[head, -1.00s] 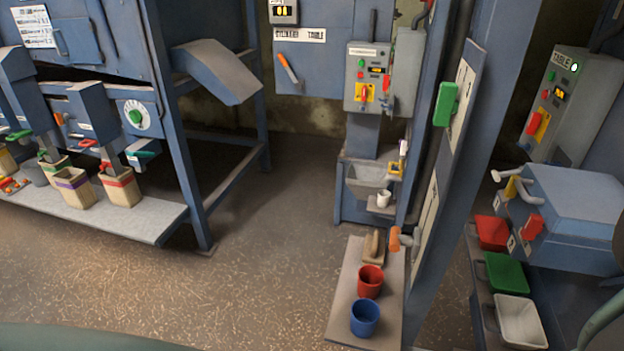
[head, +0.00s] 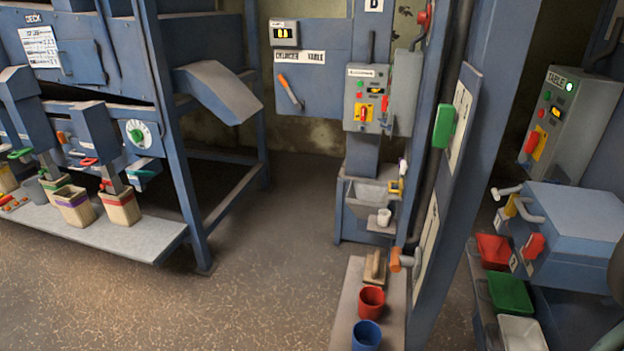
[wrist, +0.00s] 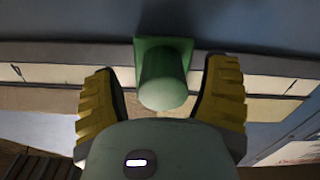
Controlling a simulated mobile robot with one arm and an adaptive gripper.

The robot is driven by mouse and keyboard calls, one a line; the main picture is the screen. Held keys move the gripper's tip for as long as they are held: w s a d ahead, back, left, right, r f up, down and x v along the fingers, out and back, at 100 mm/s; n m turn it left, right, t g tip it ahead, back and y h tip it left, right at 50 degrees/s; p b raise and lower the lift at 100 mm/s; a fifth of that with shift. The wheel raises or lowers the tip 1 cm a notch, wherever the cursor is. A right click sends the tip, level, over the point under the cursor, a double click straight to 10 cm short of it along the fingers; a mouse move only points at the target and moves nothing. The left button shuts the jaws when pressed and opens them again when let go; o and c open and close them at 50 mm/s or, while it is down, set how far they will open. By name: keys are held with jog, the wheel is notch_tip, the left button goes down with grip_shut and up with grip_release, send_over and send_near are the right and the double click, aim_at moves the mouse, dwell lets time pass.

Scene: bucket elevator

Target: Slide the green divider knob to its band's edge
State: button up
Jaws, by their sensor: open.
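The green divider knob (wrist: 164,78) shows in the wrist view as a round green peg on a square green plate. It stands in front of a pale strip (wrist: 60,82) with dark marks on a blue-grey face. My gripper (wrist: 163,70) is open, with one yellow ribbed finger on each side of the knob. A gap shows between the knob and each finger. My gripper does not show clearly in the head view. The band's edge cannot be made out.
In the head view, a green block (head: 443,126) sits on a blue post at centre right. A grey box labelled TABLE (head: 560,115) stands at the right, above green (head: 510,292) and red trays. Red (head: 371,301) and blue cups stand low at the centre. Open floor lies left of them.

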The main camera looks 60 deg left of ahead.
jog(key=v, duration=0.5)
jog(key=shift+s+a, duration=0.15)
jog(key=shift+a, duration=0.2)
